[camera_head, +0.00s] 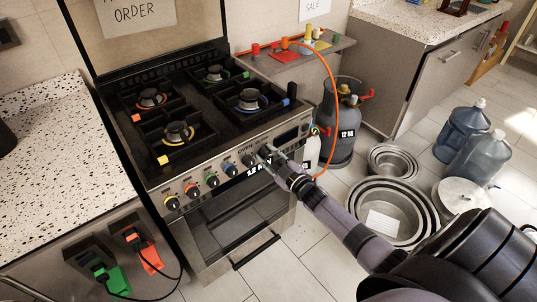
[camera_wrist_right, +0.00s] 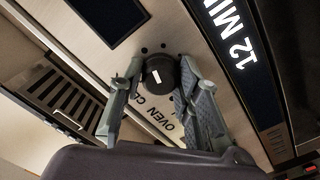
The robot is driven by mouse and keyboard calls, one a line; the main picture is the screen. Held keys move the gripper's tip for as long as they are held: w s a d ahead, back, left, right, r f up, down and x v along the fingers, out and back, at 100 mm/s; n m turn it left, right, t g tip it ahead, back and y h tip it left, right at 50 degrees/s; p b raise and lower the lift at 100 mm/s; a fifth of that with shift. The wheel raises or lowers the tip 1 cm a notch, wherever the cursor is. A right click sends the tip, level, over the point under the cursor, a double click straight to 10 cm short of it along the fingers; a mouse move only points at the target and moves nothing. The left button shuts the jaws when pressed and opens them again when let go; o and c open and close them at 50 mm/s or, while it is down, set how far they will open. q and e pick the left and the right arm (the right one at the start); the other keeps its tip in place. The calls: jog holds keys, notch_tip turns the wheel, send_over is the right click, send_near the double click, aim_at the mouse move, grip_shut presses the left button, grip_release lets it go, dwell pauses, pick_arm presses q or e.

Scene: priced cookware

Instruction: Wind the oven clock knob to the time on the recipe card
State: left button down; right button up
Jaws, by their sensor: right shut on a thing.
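The oven clock knob (camera_wrist_right: 158,72) is round and black with a short white mark. In the right wrist view it sits between the fingers of my right gripper (camera_wrist_right: 160,78), which is shut on it. Part of a label reading "OVEN C" shows beside it. In the head view my right gripper (camera_head: 266,153) reaches the right part of the stove's front panel and hides most of this knob. My left gripper is not in view.
Several coloured burner knobs (camera_head: 211,180) line the panel left of my gripper. The oven door handle (camera_head: 256,250) is below. A grey gas cylinder (camera_head: 340,140) with an orange hose stands right of the stove. Metal pans (camera_head: 420,215) and water bottles (camera_head: 462,125) are on the floor.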

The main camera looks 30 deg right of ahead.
jog(key=shift+f+m, duration=0.1)
jog(key=shift+m, duration=2.1)
jog(key=o, duration=1.1)
jog(key=shift+o, duration=0.2)
